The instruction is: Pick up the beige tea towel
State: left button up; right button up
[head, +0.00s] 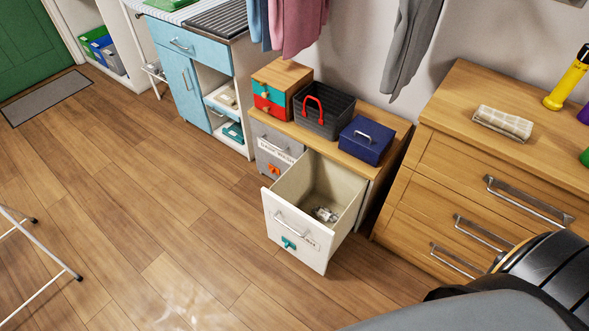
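A small folded beige cloth with a pale check pattern (503,122), which looks like the tea towel, lies flat on top of the wooden chest of drawers (555,150) at the right. Another small beige item (228,97) sits on a shelf inside the blue cabinet; it is too small to tell what it is. Neither of my grippers shows in the head view. A dark, rounded part of my own body fills the lower right corner and covers part of the chest.
A white drawer (300,222) stands pulled out, with small metallic items inside. Above it are a black basket (323,108) and a blue box (366,139). A yellow bottle (567,82) stands right of the cloth. A white rack (45,262) is at left.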

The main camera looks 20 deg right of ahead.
aim_at(518, 129)
jog(key=z, duration=2.1)
jog(key=i+l+u, duration=0.15)
jog(key=u, duration=0.25)
jog(key=i+l+u, duration=0.1)
jog(key=l+u, duration=0.65)
jog(key=i+j, duration=0.05)
jog(key=j, duration=0.05)
